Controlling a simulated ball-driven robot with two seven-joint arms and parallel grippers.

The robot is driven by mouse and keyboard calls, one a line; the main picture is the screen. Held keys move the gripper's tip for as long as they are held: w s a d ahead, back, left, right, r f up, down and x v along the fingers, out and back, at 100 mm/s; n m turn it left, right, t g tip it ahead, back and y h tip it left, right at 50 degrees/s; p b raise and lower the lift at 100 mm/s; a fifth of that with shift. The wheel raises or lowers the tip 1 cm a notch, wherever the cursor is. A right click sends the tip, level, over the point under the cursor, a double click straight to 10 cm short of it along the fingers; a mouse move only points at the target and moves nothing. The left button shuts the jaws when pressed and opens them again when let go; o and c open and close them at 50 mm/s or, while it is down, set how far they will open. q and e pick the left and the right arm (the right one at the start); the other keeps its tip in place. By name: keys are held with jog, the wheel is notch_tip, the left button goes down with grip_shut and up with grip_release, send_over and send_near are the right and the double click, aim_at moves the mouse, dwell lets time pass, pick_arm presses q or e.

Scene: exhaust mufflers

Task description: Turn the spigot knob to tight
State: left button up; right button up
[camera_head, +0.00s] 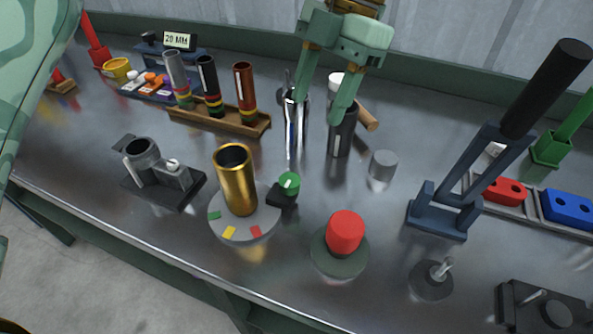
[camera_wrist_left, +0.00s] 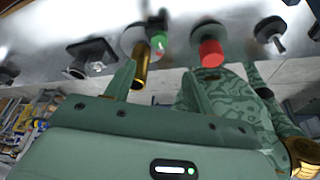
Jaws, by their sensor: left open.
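A gold upright tube (camera_head: 236,180) stands on a pale round disc (camera_head: 262,222) with green, yellow and red marks. Beside it on the right is a small green knob (camera_head: 289,182) with a white mark, on a black block. I cannot tell for sure which of these is the spigot knob. My left gripper (camera_head: 318,108) is open, fingers pointing down, above and behind the green knob, near a dark cup and upright metal tools. In the left wrist view the gold tube (camera_wrist_left: 140,68) and green knob (camera_wrist_left: 158,40) show beyond the open fingers (camera_wrist_left: 160,80). My right gripper is not in view.
A red cylinder (camera_head: 346,232) on a dark round base stands to the right of the knob. A grey clamp (camera_head: 160,172) is at left, a wooden tube rack (camera_head: 218,120) behind. A tall black-handled lever (camera_head: 470,170) stands at right. The front bench edge is clear.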

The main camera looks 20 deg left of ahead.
pick_arm(q)
jog(key=b, duration=0.2)
send_near(291, 179)
jog(key=f, duration=0.1)
jog(key=b+x, duration=0.2)
jog(key=x, duration=0.4)
jog(key=shift+s+a+f, duration=0.15)
jog(key=shift+f, duration=0.1)
jog(key=shift+s+a+f+b, duration=0.1)
jog(key=shift+s+f+b, duration=0.15)
jog(key=shift+f+b, duration=0.25)
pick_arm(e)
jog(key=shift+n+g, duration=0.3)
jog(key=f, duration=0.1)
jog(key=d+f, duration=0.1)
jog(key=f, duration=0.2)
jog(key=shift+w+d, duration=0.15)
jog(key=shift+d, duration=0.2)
pick_arm(q)
jog(key=shift+r, duration=0.1)
jog(key=c, duration=1)
